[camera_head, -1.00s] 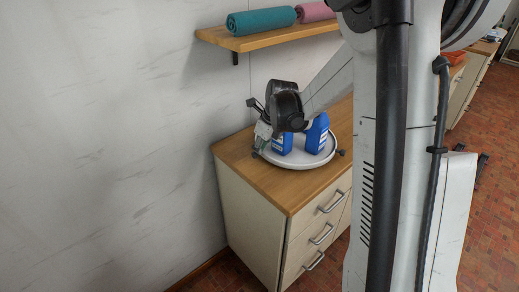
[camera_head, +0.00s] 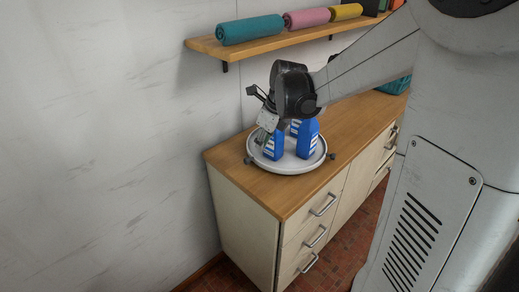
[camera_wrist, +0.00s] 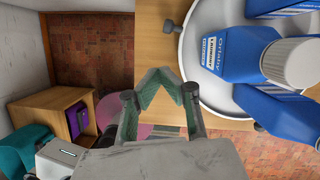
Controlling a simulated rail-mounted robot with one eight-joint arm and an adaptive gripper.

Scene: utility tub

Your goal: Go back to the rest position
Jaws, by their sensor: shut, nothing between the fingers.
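My gripper (camera_head: 262,136) is by the left part of the round white tray (camera_head: 285,168) on the wooden counter in the head view. In the wrist view its fingertips (camera_wrist: 165,76) come together with nothing between them, beside the tray's rim (camera_wrist: 190,75). Several blue bottles stand on the tray: a left one (camera_head: 274,148) and a front right one (camera_head: 308,140), with another partly hidden behind. In the wrist view, a labelled blue bottle (camera_wrist: 232,50) and a white-capped one (camera_wrist: 280,108) lie to the right of the fingers, apart from them. My arm hides part of the counter.
The tray has dark knobs (camera_head: 332,156) at its rim. A wall shelf (camera_head: 265,42) above holds teal, pink and yellow rolls. The drawer cabinet (camera_head: 245,225) stands against the white wall (camera_head: 100,130). The wrist view shows an open wooden unit (camera_wrist: 50,118) and brick floor (camera_wrist: 95,50).

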